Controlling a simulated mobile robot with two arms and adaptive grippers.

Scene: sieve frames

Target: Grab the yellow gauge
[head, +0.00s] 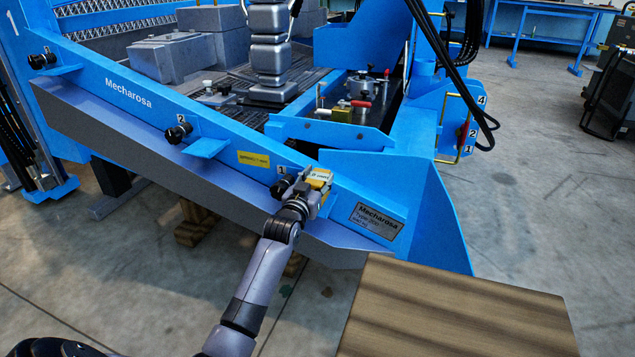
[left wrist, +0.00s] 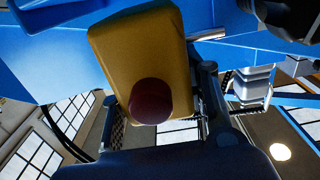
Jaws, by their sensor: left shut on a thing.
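The yellow gauge (head: 319,177) is a small yellow block at the blue frame's front beam, near the mark "1" in the head view. My left gripper (head: 306,192) is shut on it. In the left wrist view the gauge (left wrist: 140,50) fills the upper middle, with a dark red round part (left wrist: 150,101) on its face. The gripper's fingers (left wrist: 165,125) stand on either side of it. I cannot tell whether the gauge touches the beam. My right gripper is not in view.
The blue sieve frame (head: 130,92) spans the view, with black knobs at marks "1" and "2" (head: 178,132). A wooden board (head: 455,310) lies at the front right. Open floor lies to the right.

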